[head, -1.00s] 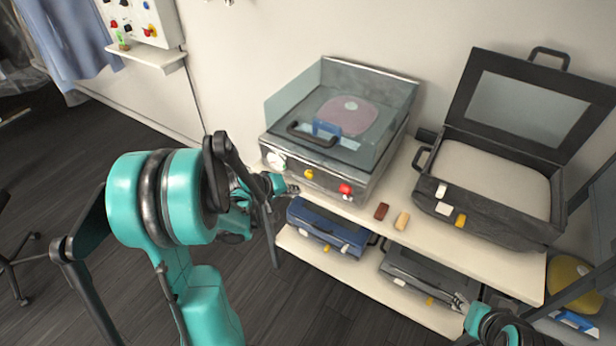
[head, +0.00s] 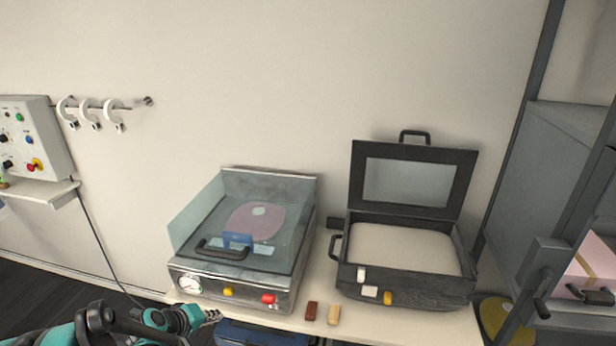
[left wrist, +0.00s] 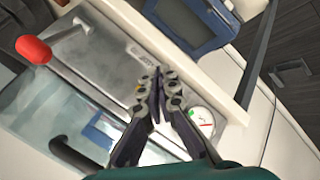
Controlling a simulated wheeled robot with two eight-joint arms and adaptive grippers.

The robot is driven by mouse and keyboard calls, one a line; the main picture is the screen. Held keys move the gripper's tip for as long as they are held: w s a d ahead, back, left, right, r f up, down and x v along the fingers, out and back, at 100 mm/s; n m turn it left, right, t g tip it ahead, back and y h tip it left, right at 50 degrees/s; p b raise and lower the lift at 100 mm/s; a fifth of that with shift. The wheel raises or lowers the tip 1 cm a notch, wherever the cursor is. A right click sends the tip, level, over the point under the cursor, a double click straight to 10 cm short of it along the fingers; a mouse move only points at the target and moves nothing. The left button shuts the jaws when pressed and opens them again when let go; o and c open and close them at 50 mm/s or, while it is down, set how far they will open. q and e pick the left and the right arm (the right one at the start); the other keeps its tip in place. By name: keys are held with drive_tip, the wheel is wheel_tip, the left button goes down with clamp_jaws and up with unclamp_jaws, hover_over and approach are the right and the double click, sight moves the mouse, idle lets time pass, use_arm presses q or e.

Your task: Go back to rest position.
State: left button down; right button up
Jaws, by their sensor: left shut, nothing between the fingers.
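My left gripper (head: 212,315) is low in the head view, in front of the left end of the shelf and the glass-lidded machine (head: 245,235). In the left wrist view its fingers (left wrist: 160,80) are shut with nothing between them. The machine's metal front, red knob (left wrist: 33,49) and dial (left wrist: 201,119) show behind the fingers there. I cannot tell whether the gripper touches anything. My right gripper is outside the head view.
An open black case (head: 405,272) stands on the shelf at right. A dark red block (head: 311,311) and a tan block (head: 334,315) lie between it and the machine. A blue case (head: 262,333) sits below. White rings (head: 90,112) hang on the wall; a grey frame (head: 545,265) stands far right.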

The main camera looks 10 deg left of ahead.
use_arm(q)
drive_tip(key=s+d+r+m+y, duration=0.1)
drive_tip(key=s+d+r+m, duration=0.3)
drive_tip(key=s+d, duration=0.3)
drive_tip(key=s+d+r+m+g+y, duration=0.1)
drive_tip(key=s+d+r+m, duration=0.3)
drive_tip(key=s+d+r, duration=0.2)
drive_tip(key=s+d, duration=0.2)
drive_tip(key=s, duration=0.1)
drive_tip(key=shift+s+d+m, duration=0.15)
drive_tip(key=shift+s+m, duration=0.25)
drive_tip(key=c, duration=2.3)
unclamp_jaws()
